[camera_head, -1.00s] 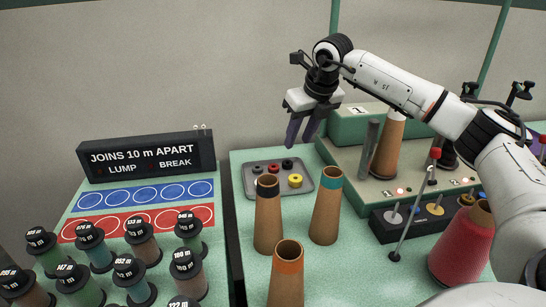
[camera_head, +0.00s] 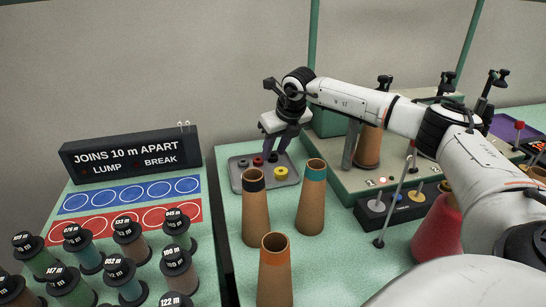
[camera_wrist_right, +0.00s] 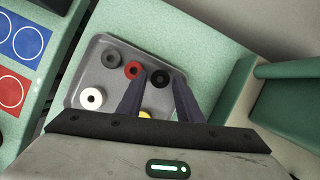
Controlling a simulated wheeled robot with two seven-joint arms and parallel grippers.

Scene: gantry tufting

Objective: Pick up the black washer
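The black washer (camera_wrist_right: 160,78) lies flat in the grey tray (camera_wrist_right: 112,112), in the right wrist view between my right gripper's two fingertips. In the head view the black washer (camera_head: 274,157) is at the tray's far right, partly covered by the fingers. My right gripper (camera_head: 275,151) is open and points down over it. Its open fingers (camera_wrist_right: 161,75) hold nothing; I cannot tell how far above the tray they are. My left gripper is not in view.
A red washer (camera_wrist_right: 133,70) sits close beside the left finger. A dark grey washer (camera_wrist_right: 110,58), a white washer (camera_wrist_right: 92,98) and a yellow washer (camera_head: 281,173) share the tray. Brown cones (camera_head: 311,198) stand in front. A green machine (camera_head: 330,119) stands right of the tray.

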